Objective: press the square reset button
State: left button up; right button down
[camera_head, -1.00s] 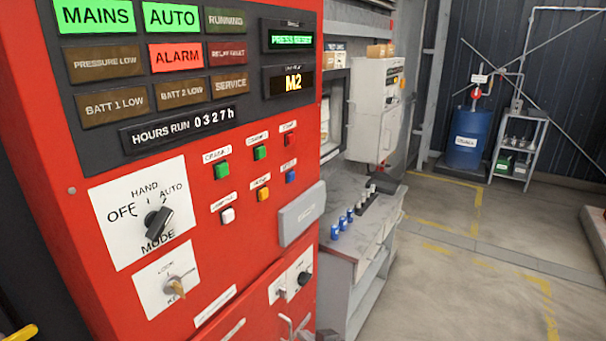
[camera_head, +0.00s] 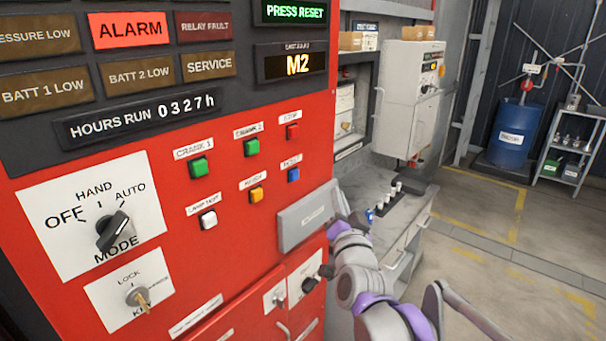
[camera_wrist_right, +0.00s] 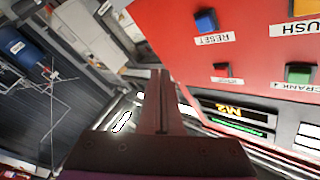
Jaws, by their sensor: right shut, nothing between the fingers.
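The square blue reset button (camera_head: 293,174) is on the red panel, at the lower right of two rows of small square buttons. In the right wrist view the blue button (camera_wrist_right: 206,20) shows upside down above its RESET label. My right gripper (camera_wrist_right: 160,75) is shut and empty, its dark fingers apart from the button. In the head view my right arm comes in from the lower right, below and right of the button near the grey box; its fingertips are hard to make out there. My left gripper is not in view.
Close around are a yellow button (camera_head: 257,194), a red button (camera_head: 293,132) and green buttons. A grey box (camera_head: 306,216) juts from the panel below. A display (camera_head: 294,12) reads PRESS RESET; the ALARM lamp (camera_head: 130,30) is lit red. A workbench (camera_head: 405,212) stands right of the panel.

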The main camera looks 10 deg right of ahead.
aim_at(299, 174)
jog(key=shift+s+a, duration=0.1)
jog(key=w+a+b, duration=0.2)
jog(key=w+a, duration=0.3)
jog(key=w, duration=0.2)
jog(key=shift+a, duration=0.2)
dwell(0.4)
jog(key=shift+w, duration=0.1)
dwell(1.8)
jog(key=shift+w+a, duration=0.25)
jog(key=shift+w+a, duration=0.3)
jog(key=shift+w, duration=0.1)
dwell(0.9)
dwell(0.3)
jog(key=shift+s+d+p, duration=0.3)
jog(key=shift+s+d, duration=0.25)
jog(key=shift+s, duration=0.2)
